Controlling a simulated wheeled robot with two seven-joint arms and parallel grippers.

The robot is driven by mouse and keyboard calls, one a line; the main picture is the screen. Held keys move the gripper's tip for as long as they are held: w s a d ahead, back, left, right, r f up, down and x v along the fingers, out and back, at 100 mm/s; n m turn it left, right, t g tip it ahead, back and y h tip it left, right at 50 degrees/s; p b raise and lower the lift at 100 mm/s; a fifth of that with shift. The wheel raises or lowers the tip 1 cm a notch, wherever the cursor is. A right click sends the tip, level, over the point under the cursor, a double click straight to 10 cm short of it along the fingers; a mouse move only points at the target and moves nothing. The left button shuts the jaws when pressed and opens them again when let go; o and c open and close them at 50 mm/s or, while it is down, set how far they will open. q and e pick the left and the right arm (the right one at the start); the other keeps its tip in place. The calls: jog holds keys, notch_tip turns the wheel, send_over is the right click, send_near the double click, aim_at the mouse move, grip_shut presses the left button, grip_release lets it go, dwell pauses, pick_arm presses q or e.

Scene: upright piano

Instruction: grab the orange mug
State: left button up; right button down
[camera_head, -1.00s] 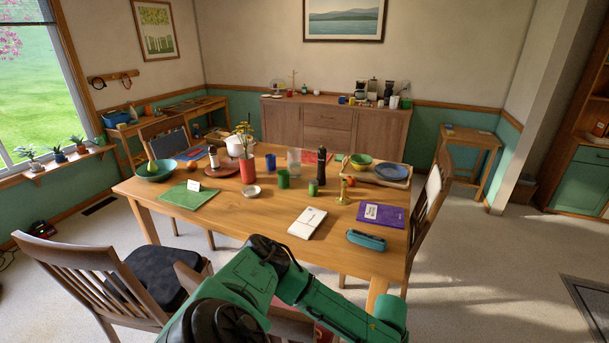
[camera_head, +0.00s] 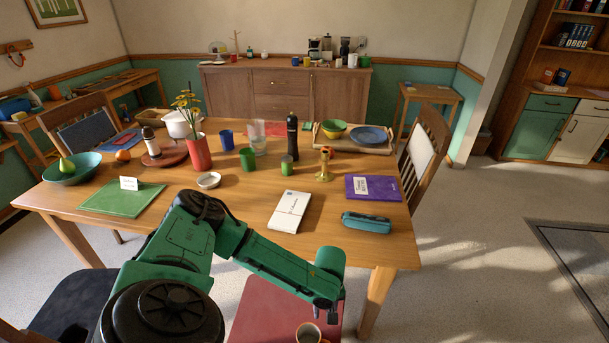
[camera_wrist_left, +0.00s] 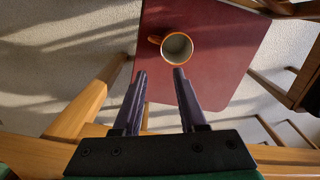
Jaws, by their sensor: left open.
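The orange mug (camera_head: 308,334) stands upright on a dark red chair seat (camera_head: 262,312), at the bottom edge of the head view and partly cut off there. In the left wrist view the mug (camera_wrist_left: 177,47) is seen from above, with a pale inside and its handle toward the left. My left gripper (camera_head: 325,312) points down above the seat, close to the mug in the head view. In the wrist view its two purple fingers (camera_wrist_left: 160,76) are apart and empty, with the mug just beyond their tips. My right gripper is not in view.
The wooden table (camera_head: 240,228) beside the seat carries a notepad (camera_head: 289,211), a teal case (camera_head: 366,222), a purple folder (camera_head: 373,187), cups and a red vase (camera_head: 199,152). Another chair (camera_head: 425,160) stands at its right. Open floor (camera_head: 480,270) lies to the right.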

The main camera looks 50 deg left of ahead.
pick_arm(q)
jog(key=b, duration=0.7)
send_near(320, 339)
jog(key=a, duration=0.1)
jog(key=shift+w+f, duration=0.35)
jog(key=shift+w, duration=0.1)
notch_tip(320, 339, down, 14)
jog(key=b, duration=0.3)
jog(key=shift+w+a+r, duration=0.15)
jog(key=shift+r, duration=0.15)
grip_shut()
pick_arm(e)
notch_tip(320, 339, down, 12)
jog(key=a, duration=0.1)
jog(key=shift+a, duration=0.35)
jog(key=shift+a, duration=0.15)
